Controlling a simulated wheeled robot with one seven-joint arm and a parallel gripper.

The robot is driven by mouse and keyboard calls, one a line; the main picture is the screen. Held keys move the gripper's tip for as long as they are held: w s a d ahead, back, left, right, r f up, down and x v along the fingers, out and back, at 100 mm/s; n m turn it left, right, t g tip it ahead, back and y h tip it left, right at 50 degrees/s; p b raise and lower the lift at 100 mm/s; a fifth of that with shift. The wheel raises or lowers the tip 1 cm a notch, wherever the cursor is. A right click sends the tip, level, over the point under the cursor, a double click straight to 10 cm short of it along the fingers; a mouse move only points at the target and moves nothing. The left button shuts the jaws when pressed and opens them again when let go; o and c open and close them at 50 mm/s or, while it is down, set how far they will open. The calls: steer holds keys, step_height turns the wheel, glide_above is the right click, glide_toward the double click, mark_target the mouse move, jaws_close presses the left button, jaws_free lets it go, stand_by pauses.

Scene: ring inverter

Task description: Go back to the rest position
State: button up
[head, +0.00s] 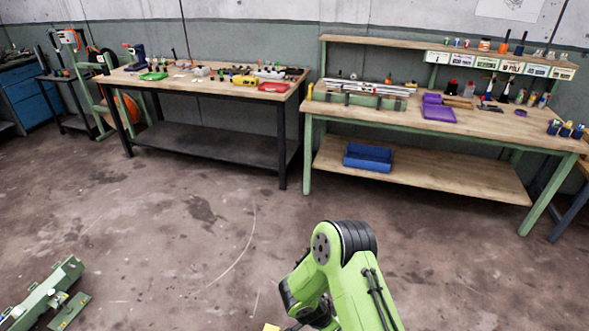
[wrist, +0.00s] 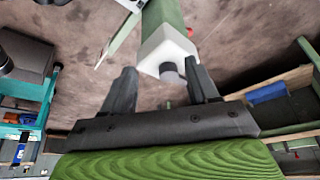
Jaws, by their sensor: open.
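My gripper (wrist: 160,68) shows in the wrist view with its two dark fingers spread wide apart. I see nothing clamped between them. A green body with a white end and a dark round knob shows behind the gap; I cannot tell what it is or how far off it is. In the head view my green arm is folded at the bottom centre, over the floor, and the gripper cannot be made out there.
A workbench (head: 206,87) with small parts stands at the back left. A green-legged bench (head: 478,125) with a purple tray (head: 438,113) stands at the right, with a blue bin (head: 368,158) on its lower shelf. A green machine (head: 45,295) is at lower left. Open floor (head: 170,230) lies between.

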steer(key=s+d+r+n+t+y, duration=0.1)
steer(key=d+r+n, duration=0.1)
steer(key=r, duration=1.2)
steer(key=s+d+r+n, duration=0.1)
steer(key=d+r+n, duration=0.15)
steer(key=r, duration=1.15)
steer(key=s+r+n+t+y, duration=0.1)
steer(key=s+r+n, duration=0.2)
steer(key=s, duration=0.6)
steer(key=s+r+n+t+y, duration=0.1)
steer(key=s+r+n, duration=0.3)
steer(key=s+r, duration=0.4)
steer(key=shift+s+d+r+y, duration=0.2)
steer(key=shift+s+y, duration=0.3)
steer(key=shift+s, duration=0.45)
